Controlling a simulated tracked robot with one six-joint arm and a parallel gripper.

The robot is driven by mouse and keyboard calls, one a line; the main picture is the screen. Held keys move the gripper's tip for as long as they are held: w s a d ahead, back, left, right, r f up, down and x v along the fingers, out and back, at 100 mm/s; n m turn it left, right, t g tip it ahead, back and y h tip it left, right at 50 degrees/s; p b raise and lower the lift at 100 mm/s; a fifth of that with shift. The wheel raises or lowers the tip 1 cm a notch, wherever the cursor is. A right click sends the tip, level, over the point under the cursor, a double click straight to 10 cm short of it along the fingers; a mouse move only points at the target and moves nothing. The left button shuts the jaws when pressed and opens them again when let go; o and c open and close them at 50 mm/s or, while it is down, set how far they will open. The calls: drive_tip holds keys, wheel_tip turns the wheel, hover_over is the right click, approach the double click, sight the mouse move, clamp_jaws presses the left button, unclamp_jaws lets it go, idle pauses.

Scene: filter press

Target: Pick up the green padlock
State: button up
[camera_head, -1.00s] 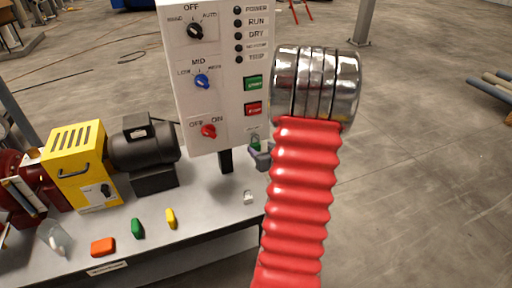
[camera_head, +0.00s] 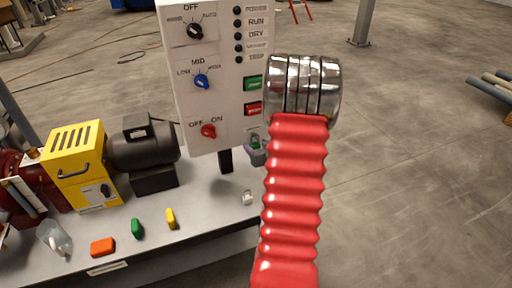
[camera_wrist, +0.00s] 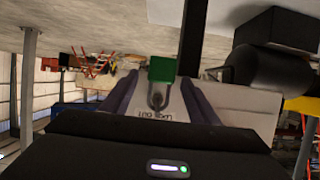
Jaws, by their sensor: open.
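The green padlock (camera_wrist: 162,69) shows in the wrist view with its grey shackle against the white panel, near lettering that appears upside down. In the head view the green padlock (camera_head: 255,143) is small, at the lower right of the control panel, partly hidden by my gripper. My gripper (camera_head: 258,156) is just below it there. In the wrist view my gripper (camera_wrist: 159,84) has its two fingers apart, one on each side of the padlock and shackle. I cannot tell whether either finger touches it.
The control panel (camera_head: 183,110) stands above a grey table (camera_head: 190,248). On the table are a green piece (camera_head: 137,229), a yellow piece (camera_head: 171,218), an orange piece (camera_head: 102,247), a clear bottle (camera_head: 55,240), and a dark motor (camera_head: 143,146) beside a yellow box (camera_head: 78,165).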

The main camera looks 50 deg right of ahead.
drive_tip(key=shift+c, duration=0.6)
drive_tip(key=c, duration=1)
